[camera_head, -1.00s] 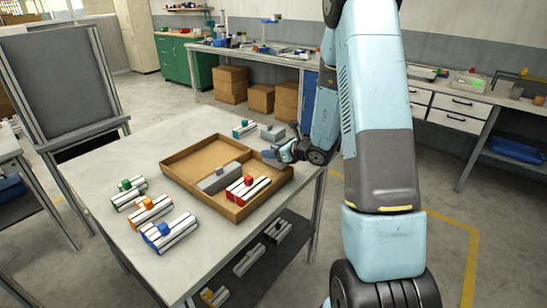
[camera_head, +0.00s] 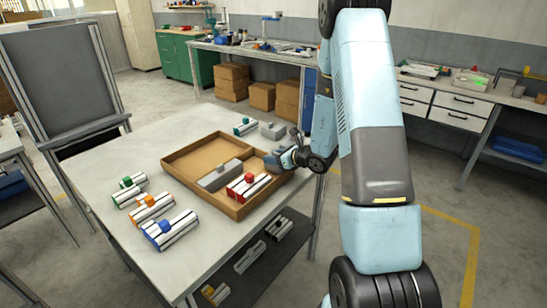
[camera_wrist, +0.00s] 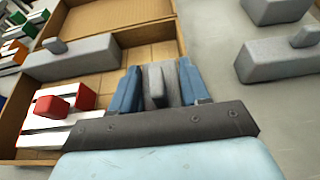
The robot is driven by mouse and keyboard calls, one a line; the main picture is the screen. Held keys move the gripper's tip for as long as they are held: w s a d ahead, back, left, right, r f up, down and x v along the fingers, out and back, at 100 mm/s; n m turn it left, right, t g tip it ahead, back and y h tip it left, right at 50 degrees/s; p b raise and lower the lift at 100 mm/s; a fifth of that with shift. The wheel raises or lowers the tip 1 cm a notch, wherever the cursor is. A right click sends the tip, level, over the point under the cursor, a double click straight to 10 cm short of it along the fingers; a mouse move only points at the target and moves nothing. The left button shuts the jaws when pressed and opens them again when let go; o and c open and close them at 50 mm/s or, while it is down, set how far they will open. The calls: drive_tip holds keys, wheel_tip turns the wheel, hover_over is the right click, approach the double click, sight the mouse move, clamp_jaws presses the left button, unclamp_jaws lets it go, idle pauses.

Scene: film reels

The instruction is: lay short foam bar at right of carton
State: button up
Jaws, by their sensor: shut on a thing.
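My gripper (camera_head: 272,161) is at the right end of the open brown carton (camera_head: 184,183). In the wrist view, its blue fingers (camera_wrist: 158,88) are shut on a grey foam bar (camera_wrist: 154,82), gripping its upright grey knob. The bar's underside is hidden, so I cannot tell whether it touches the carton floor. The carton also holds another grey bar (camera_head: 220,177) with a knob and a white striped piece with a red knob (camera_head: 248,184); both lie left of my gripper in the wrist view.
Outside the carton, grey blocks stand on the table; one (camera_wrist: 272,60) is right of my gripper in the wrist view. White striped pieces with green (camera_head: 128,190), orange (camera_head: 152,207) and blue (camera_head: 168,229) knobs lie at the table's left. Bare table lies between them and the carton.

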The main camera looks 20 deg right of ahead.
drive_tip(key=shift+s+f, duration=0.1)
drive_tip(key=shift+f, duration=0.1)
drive_tip(key=o, duration=0.9)
drive_tip(key=shift+o, duration=0.6)
drive_tip(key=shift+s+d+f, duration=0.1)
